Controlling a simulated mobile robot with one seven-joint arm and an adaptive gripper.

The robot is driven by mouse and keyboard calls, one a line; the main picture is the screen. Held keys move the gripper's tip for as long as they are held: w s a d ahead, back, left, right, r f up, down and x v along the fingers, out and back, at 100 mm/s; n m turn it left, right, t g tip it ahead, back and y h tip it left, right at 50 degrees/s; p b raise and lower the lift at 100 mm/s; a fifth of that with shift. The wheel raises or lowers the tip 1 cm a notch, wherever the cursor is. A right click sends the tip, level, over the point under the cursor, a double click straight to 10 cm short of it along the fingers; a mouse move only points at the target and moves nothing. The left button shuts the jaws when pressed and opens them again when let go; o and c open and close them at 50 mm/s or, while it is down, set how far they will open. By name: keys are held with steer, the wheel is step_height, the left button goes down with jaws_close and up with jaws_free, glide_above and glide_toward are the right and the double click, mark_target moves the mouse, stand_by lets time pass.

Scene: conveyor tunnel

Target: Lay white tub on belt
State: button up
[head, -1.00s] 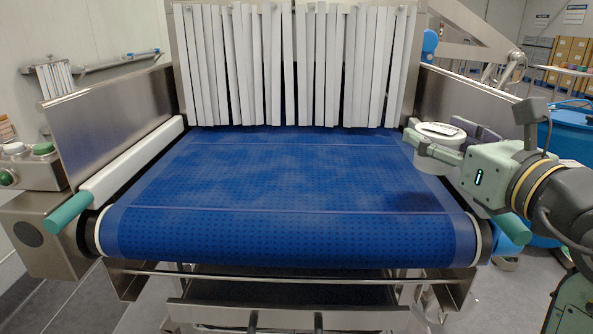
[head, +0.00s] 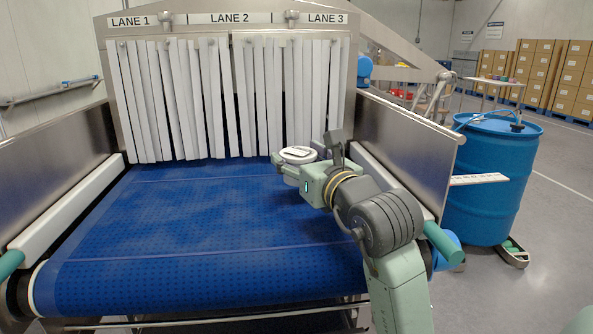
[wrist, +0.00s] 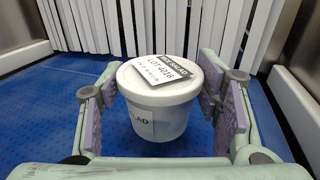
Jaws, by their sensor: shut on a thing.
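The white tub (wrist: 158,118) is upright in the wrist view, with a label reading SALAD and a lot number on its lid. My gripper (wrist: 160,92) is shut on the tub, with a purple pad on each side of it. In the head view the tub (head: 298,156) is over the right part of the blue belt (head: 190,240), short of the strip curtain. My gripper (head: 302,170) reaches it from the right. Whether the tub's base touches the belt cannot be told.
White curtain strips (head: 215,100) hang across the tunnel mouth under signs LANE 1, LANE 2 and LANE 3. Steel side walls (head: 405,135) flank the belt. A blue drum (head: 490,180) stands at the right. The belt's left and middle are clear.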

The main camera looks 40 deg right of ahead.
steer(key=f, duration=0.1)
steer(key=f+p, duration=0.1)
steer(key=f, duration=0.1)
steer(key=shift+w, duration=0.3)
steer(key=shift+f, duration=0.25)
steer(key=shift+f+b, duration=0.35)
steer(key=shift+b, duration=0.05)
steer(key=o, duration=1.7)
steer(key=shift+r, duration=0.2)
steer(key=shift+r+p, duration=0.3)
steer(key=shift+p, duration=0.2)
steer(key=b+v, duration=0.3)
steer(key=v, duration=0.9)
steer(key=shift+f, duration=0.2)
